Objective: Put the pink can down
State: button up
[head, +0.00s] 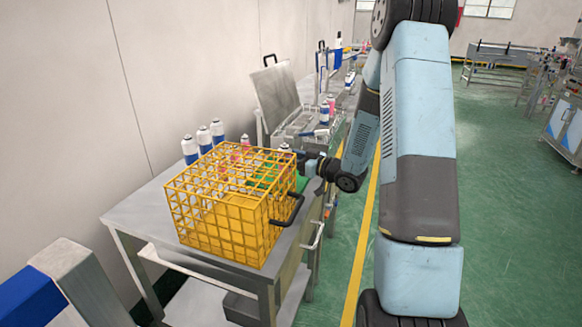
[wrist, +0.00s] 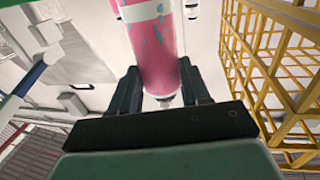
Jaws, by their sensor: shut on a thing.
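The pink can (wrist: 155,45) has a white band and teal flecks, and it sits between the two fingers of my gripper (wrist: 160,82) in the wrist view. My gripper is shut on it. One end of the can runs out of the top of that view. In the head view my gripper (head: 303,164) is low over the table, just behind the right rear of the yellow basket. The held can is mostly hidden there, so I cannot tell whether its base touches anything.
The yellow wire basket (head: 205,238) stands on the grey table (head: 148,216) near my gripper; its bars also show in the wrist view (wrist: 262,70). A green surface (head: 267,176) lies behind it. Several white-and-blue cans (head: 204,139) stand along the wall. An open-lidded machine (head: 277,93) is farther back.

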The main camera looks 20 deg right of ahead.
jog(key=shift+f, duration=1.6)
jog(key=o, duration=1.1)
jog(key=shift+f, duration=0.1)
jog(key=shift+o, duration=0.2)
